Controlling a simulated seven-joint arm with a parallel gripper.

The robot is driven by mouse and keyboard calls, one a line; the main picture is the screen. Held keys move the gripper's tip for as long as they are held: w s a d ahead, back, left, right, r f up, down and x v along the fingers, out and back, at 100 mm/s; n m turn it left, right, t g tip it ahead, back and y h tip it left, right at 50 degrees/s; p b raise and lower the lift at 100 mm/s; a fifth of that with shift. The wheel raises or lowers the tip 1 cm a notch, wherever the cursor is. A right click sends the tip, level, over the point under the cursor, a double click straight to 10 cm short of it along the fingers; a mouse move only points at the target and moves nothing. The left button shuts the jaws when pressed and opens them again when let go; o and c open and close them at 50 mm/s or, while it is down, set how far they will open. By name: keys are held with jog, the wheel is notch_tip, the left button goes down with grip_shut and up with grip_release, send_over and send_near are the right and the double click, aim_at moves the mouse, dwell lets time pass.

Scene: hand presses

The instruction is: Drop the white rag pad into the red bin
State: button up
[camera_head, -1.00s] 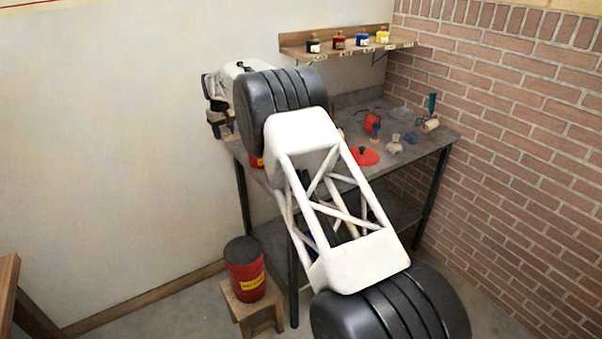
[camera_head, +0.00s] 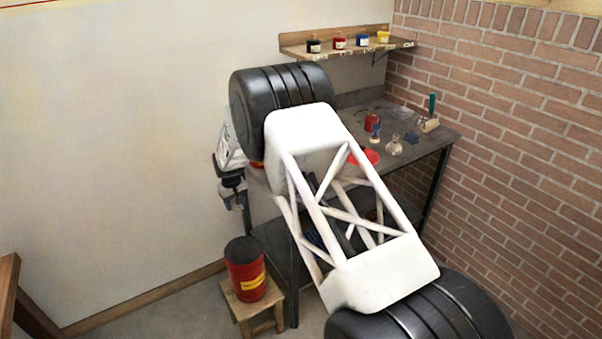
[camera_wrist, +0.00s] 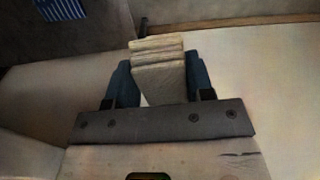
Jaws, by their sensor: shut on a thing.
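The white rag pad (camera_wrist: 158,72), a pale cream folded stack, is held between the two blue fingers of my gripper (camera_wrist: 160,84) in the wrist view. The gripper is shut on it. In the head view my gripper (camera_head: 233,192) hangs in front of the white wall, left of the bench and above the red bin's height. I cannot make out the pad there. The red bin (camera_head: 246,280), with a yellow label and dark top, stands on a small wooden stool. The bin is below the gripper and clearly apart from it. I cannot make out the bin in the wrist view.
A grey workbench (camera_head: 440,142) with several small items and a lower shelf stands behind my arm, its front leg close right of the stool (camera_head: 262,312). A wall shelf (camera_head: 350,50) holds small ink pots. Free wall space lies left of the bin.

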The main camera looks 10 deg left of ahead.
jog(key=s+d+f, duration=0.6)
jog(key=s+f, duration=0.2)
jog(key=f, duration=0.1)
jog(key=shift+f+m, duration=0.15)
jog(key=shift+m, duration=0.15)
jog(key=shift+f, duration=0.15)
jog(key=shift+f, duration=2.8)
jog(key=o, duration=1)
jog(key=shift+r, duration=0.1)
jog(key=shift+r, duration=3.8)
